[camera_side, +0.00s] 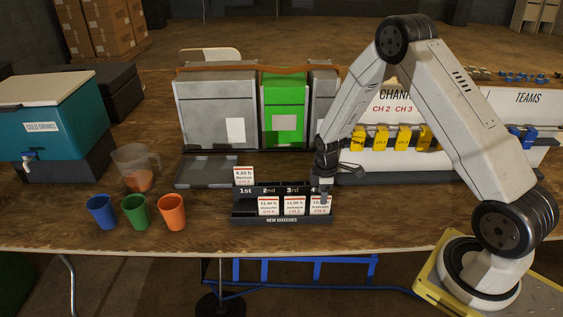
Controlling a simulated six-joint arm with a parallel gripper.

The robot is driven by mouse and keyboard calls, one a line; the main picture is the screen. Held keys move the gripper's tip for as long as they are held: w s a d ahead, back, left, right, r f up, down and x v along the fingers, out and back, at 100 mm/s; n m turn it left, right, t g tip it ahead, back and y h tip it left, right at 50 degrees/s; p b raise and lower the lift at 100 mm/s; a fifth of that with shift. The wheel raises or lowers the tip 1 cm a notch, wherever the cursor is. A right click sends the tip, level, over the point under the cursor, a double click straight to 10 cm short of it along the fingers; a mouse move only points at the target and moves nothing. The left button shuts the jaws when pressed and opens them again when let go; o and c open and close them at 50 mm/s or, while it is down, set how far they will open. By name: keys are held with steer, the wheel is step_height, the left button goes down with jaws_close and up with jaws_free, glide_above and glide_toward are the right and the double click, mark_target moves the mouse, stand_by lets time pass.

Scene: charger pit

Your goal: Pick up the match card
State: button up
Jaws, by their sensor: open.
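Several white match cards with red headers stand in a black rack (281,219) marked 1st, 2nd, 3rd and "New Matches". One card (244,176) stands higher at the left, above the 1st label. Two cards stand in the lower row, one under 2nd (269,206) and one under 3rd (295,206). A card (317,207) at the right end is partly hidden by my gripper (324,199). My gripper points down at that right-end card, and is open. I cannot tell whether its fingers touch the card.
Blue (102,211), green (136,211) and orange (172,211) cups stand left of the rack, near a clear jug (136,167). Grey and green cases (284,110) stand behind. Yellow items (382,138) hang on the channel board (395,158). A teal drinks cooler (55,118) is far left.

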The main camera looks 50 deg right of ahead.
mark_target(320, 205)
steer(key=shift+f, duration=0.15)
steer(key=shift+a+f, duration=0.15)
steer(key=shift+f, duration=2.35)
jaws_close()
